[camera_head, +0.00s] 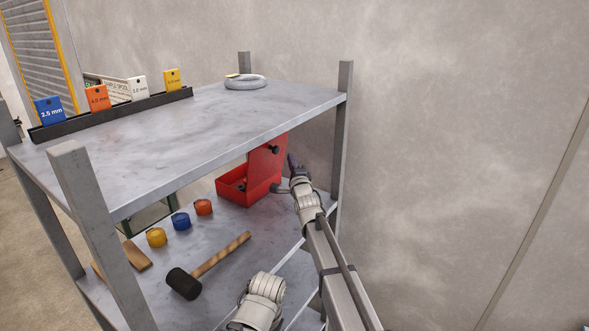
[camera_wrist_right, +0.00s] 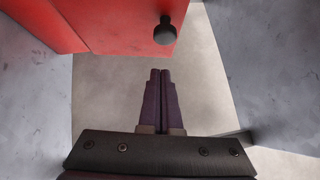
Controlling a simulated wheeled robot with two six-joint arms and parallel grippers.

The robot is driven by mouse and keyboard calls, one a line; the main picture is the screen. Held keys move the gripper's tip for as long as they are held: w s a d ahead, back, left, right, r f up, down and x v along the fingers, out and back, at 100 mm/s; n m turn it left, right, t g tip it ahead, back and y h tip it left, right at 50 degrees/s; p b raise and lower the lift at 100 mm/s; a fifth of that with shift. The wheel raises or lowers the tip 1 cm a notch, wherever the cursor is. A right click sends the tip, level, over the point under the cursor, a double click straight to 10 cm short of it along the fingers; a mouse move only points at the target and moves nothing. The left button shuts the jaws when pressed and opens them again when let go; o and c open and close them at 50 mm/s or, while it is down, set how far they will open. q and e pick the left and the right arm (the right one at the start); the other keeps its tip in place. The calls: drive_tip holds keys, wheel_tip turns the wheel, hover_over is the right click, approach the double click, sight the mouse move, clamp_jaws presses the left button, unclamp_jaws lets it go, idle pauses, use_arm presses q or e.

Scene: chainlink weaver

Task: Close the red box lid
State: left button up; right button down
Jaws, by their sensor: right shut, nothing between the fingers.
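The red box (camera_head: 233,187) sits on the lower shelf, toward its far right end. Its lid (camera_head: 266,156) stands raised, with a dark round knob (camera_head: 274,150) on it. In the right wrist view the red lid (camera_wrist_right: 120,22) fills the upper left, and the knob (camera_wrist_right: 165,32) sits at its edge. My right gripper (camera_head: 292,160) is just right of the raised lid, apart from the knob. Its fingers (camera_wrist_right: 161,72) are shut together and empty. Dark contents inside the box are partly hidden.
The upper shelf (camera_head: 190,130) hangs over the box. A corner post (camera_head: 342,130) stands right of my gripper. A mallet (camera_head: 208,266), a yellow (camera_head: 156,237), a blue (camera_head: 180,222) and an orange (camera_head: 203,207) round piece lie on the lower shelf.

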drive_tip(key=shift+w+a+r, duration=0.2)
drive_tip(key=shift+w+a, duration=0.25)
drive_tip(key=shift+a, duration=0.35)
drive_tip(key=shift+w+a+r, duration=0.2)
drive_tip(key=shift+w+a, duration=0.2)
drive_tip(key=shift+a, duration=0.35)
